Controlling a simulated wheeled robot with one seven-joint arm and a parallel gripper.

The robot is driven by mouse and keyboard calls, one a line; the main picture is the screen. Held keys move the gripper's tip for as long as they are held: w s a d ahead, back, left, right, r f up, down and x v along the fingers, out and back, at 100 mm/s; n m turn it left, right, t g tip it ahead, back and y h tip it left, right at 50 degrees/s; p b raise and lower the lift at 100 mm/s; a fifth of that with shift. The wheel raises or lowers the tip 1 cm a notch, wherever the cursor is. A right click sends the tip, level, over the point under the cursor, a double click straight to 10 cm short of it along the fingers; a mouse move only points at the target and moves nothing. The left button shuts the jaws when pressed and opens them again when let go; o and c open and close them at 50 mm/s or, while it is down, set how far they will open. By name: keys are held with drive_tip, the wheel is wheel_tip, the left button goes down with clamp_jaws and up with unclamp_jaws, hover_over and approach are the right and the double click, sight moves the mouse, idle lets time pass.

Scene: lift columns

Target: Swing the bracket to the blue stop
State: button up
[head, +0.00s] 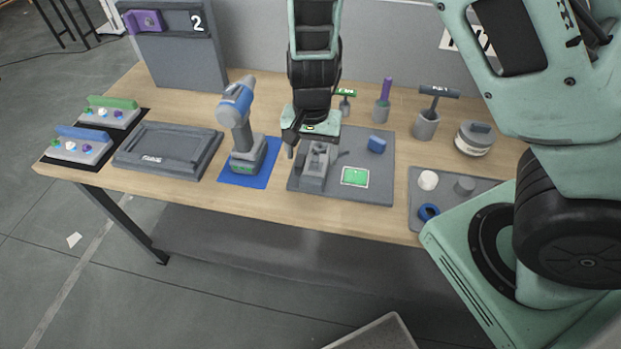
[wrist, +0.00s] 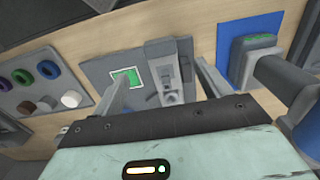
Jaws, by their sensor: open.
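The grey bracket (head: 318,165) sits on the left part of a grey plate (head: 300,187). In the wrist view the bracket (wrist: 170,70) shows between my two fingers, apart from each as far as I can tell.
A blue drill (head: 236,105) stands on a blue mat (head: 232,180) close to the plate's left. Behind are a purple-handled tool (head: 386,90) and a grey T-handled tool (head: 434,92) in holders. A tray with rings and pegs (head: 420,190) lies right.

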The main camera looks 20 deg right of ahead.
sight(312, 179)
wheel_tip(312, 179, down, 10)
drive_tip(key=shift+r, duration=0.1)
idle(0.4)
drive_tip(key=c, duration=1.4)
drive_tip(key=shift+d, duration=0.1)
